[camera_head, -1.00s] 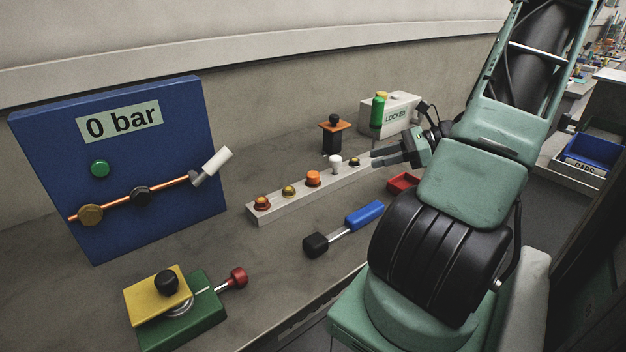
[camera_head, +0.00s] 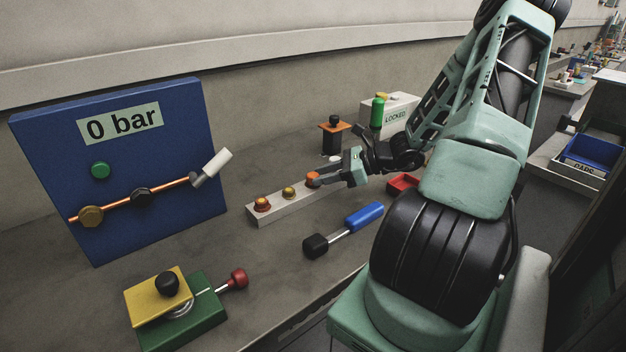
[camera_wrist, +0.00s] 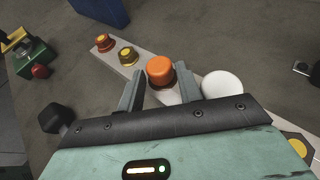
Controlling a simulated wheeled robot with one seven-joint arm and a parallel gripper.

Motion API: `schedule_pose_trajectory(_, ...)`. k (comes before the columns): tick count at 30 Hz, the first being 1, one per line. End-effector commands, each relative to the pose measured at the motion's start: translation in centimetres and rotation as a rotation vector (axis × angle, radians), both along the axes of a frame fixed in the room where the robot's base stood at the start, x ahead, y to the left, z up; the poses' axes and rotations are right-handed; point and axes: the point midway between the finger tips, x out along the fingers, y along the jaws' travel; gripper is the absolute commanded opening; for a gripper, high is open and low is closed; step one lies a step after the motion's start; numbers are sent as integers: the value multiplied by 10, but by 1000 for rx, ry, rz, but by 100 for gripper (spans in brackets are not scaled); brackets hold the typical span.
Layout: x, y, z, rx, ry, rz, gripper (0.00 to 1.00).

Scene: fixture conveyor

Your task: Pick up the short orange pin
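A pale rail (camera_head: 278,214) holds a row of pins. An orange pin (camera_wrist: 160,68) with a broad round cap stands upright in it; it also shows in the head view (camera_head: 312,177). A smaller orange-topped pin (camera_head: 262,202) sits at the rail's left end, also in the wrist view (camera_wrist: 103,42). A yellow pin (camera_head: 289,191) stands between these two. My gripper (camera_wrist: 157,69) is open, its fingertips on either side of the broad orange pin, with gaps visible. In the head view my gripper (camera_head: 322,179) partly covers that pin.
A white round pin (camera_wrist: 222,84) is just right of my fingers. A blue-handled tool (camera_head: 362,216) lies in front of the rail. A black-and-orange part (camera_head: 333,138), a green cylinder (camera_head: 377,113) and a box marked LOCKED (camera_head: 399,110) stand behind. A blue panel (camera_head: 60,150) stands left.

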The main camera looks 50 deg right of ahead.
Motion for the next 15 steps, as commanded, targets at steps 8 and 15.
schedule_pose_trajectory(8, 7, 4, -3, 0, 0, 0, 35)
schedule_pose_trajectory(15, 7, 4, -3, 0, 0, 0, 7)
